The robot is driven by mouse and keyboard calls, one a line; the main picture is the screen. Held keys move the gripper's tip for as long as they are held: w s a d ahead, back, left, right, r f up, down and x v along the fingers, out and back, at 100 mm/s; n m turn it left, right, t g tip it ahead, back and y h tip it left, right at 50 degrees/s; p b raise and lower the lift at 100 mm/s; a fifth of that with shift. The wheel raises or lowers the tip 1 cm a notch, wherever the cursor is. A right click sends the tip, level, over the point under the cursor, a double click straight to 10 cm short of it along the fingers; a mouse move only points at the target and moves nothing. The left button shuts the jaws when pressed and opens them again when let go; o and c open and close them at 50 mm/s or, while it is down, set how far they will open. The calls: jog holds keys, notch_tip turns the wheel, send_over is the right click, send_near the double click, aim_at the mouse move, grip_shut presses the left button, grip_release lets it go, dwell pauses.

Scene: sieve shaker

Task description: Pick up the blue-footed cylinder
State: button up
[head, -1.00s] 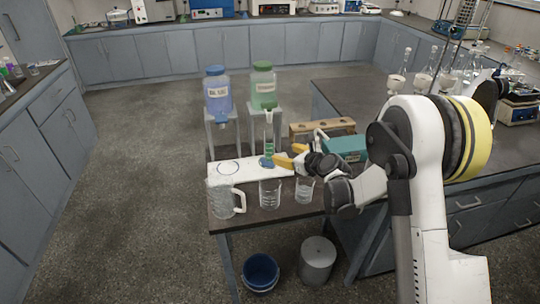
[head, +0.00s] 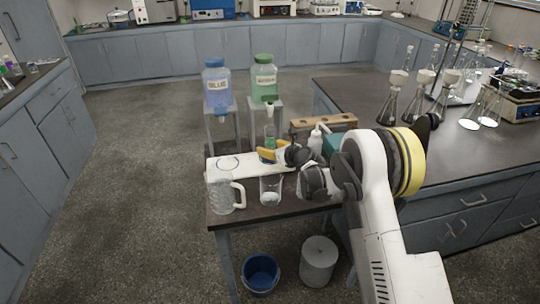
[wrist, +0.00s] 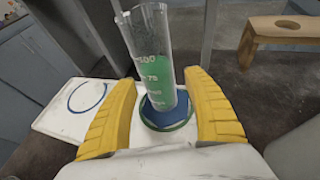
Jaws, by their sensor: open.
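The blue-footed cylinder (wrist: 150,60) is clear and graduated, with green liquid inside. It stands on its blue foot (wrist: 168,118) within a green ring on a white board (wrist: 60,122). The cylinder also shows in the head view (head: 270,128), where my gripper hides its lower part. My gripper (wrist: 160,78) is open, with one yellow finger on each side of the cylinder. In the wrist view a gap shows between each finger and the glass. In the head view my gripper (head: 270,152) is low over the board.
A blue-ring spot (head: 228,163) on the board's left is empty. A glass jug (head: 222,193) and a beaker (head: 271,189) stand in front. Blue (head: 217,88) and green (head: 264,80) bottles stand behind on stands. A wooden rack (head: 335,121) and a white bottle (head: 316,140) are to the right.

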jog(key=shift+w, duration=0.1)
jog(key=shift+c, duration=0.6)
grip_shut()
jog(key=shift+r, duration=0.15)
